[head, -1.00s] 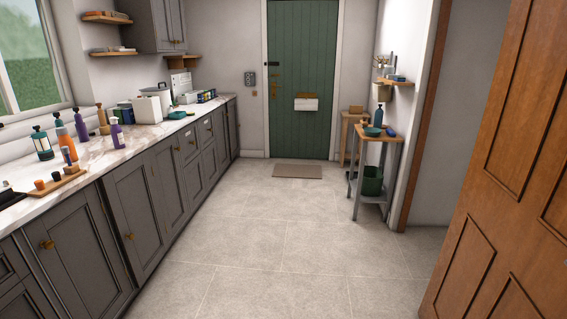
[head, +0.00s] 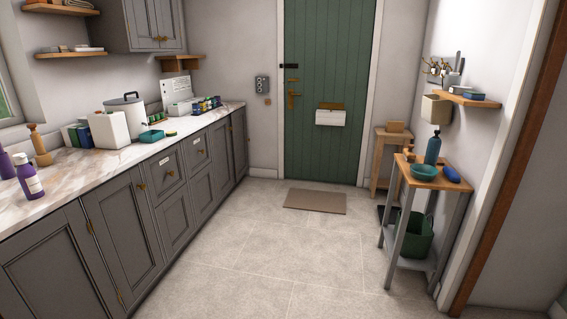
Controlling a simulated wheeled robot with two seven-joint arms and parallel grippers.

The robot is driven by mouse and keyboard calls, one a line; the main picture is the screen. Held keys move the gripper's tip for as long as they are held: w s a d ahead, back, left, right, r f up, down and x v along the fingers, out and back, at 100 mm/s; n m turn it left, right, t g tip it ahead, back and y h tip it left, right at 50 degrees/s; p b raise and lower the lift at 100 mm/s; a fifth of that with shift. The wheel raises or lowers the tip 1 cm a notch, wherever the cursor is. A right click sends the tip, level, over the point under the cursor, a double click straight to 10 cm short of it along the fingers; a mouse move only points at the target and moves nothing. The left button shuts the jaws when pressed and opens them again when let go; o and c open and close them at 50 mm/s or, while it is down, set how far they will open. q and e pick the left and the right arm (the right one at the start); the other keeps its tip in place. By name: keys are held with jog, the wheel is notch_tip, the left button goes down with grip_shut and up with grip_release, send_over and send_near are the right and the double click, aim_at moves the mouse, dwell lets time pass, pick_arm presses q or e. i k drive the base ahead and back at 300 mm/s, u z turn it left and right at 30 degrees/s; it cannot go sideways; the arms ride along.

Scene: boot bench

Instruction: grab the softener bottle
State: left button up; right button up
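No label marks out the softener bottle, so I cannot tell which bottle it is. A purple bottle with a white label (head: 29,180) stands upright on the marble counter (head: 95,172) at the left. A second purple bottle (head: 5,163) is cut off at the left edge. Neither of my grippers shows in the head view.
A teal bowl (head: 424,172) and a blue object (head: 452,174) share the bench top. A green bucket (head: 415,234) is on its lower shelf. A white box (head: 109,130) stands on the counter. The floor (head: 280,245) is clear up to the doormat (head: 315,201).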

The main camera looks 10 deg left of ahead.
aim_at(27, 176)
jog(key=u, duration=0.4)
jog(key=i, duration=2.3)
jog(key=u, duration=1.45)
jog(key=i, duration=1.4)
jog(key=u, duration=0.55)
